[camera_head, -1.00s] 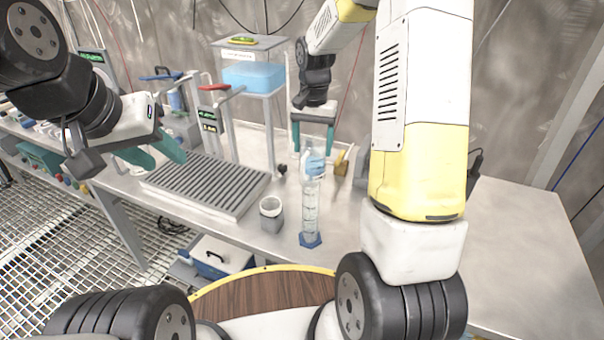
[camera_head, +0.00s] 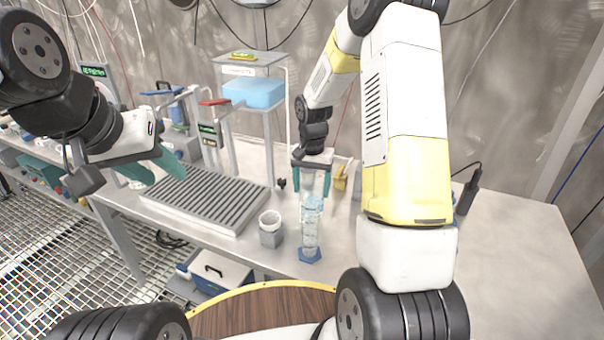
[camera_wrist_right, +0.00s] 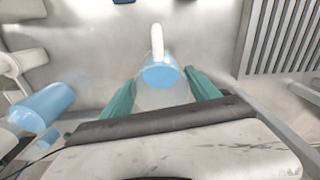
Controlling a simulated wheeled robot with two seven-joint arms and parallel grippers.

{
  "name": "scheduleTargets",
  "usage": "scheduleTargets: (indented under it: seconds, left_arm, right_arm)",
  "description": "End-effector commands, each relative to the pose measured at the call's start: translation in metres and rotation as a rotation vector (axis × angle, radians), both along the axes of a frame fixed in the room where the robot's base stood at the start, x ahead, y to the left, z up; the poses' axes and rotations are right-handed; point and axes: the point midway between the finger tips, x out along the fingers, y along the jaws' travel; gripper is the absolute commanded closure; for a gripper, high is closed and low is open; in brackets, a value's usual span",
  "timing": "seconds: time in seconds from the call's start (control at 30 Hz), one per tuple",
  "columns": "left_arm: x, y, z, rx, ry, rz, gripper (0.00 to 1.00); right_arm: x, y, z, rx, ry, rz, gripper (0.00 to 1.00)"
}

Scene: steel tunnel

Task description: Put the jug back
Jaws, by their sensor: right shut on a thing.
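The jug (camera_wrist_right: 160,76), clear with light blue liquid and a white handle, sits between the teal fingers of my right gripper (camera_wrist_right: 161,92) in the right wrist view. That gripper (camera_head: 311,190) is shut on it. In the head view the jug (camera_head: 313,182) is partly hidden by the fingers and by a clear measuring cylinder (camera_head: 310,238) with a blue foot in front. I cannot tell whether the jug touches the bench. My left gripper (camera_head: 157,170) is open and empty, left of the ribbed rack.
The ribbed rack (camera_head: 205,200) lies on the steel bench, with a small grey-white cup (camera_head: 270,228) to its right. A raised stand (camera_head: 255,68) holds a blue tub (camera_head: 253,92) behind. Light blue containers (camera_wrist_right: 42,107) show left in the wrist view. Bench right of my right arm (camera_head: 520,240) is mostly clear.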

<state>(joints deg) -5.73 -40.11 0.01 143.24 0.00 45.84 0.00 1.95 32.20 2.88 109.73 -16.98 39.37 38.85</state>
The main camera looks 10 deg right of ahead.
Motion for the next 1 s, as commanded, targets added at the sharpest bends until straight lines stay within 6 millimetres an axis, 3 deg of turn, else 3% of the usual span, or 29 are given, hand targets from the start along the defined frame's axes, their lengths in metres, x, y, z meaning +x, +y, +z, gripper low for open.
scheduleTargets:
  seconds: [0.03,0.07,0.13,0.57,1.0]
  left_arm:
    - [0.000,0.000,0.000,0.000,0.000,0.000,0.60]
    - [0.000,0.000,0.000,0.000,0.000,0.000,0.60]
    - [0.000,0.000,0.000,0.000,0.000,0.000,0.60]
    - [0.000,0.000,0.000,0.000,0.000,0.000,0.60]
    - [0.000,0.000,0.000,0.000,0.000,0.000,0.60]
  right_arm:
    - [0.000,0.000,-0.002,0.000,0.001,0.000,1.00]
    - [0.000,0.000,-0.002,0.000,0.001,0.000,0.24]
    - [0.000,0.000,-0.001,0.000,0.001,0.000,0.11]
    - [0.000,0.000,0.006,0.000,-0.001,0.000,0.09]
    - [0.000,0.000,0.093,0.000,-0.003,0.000,0.09]
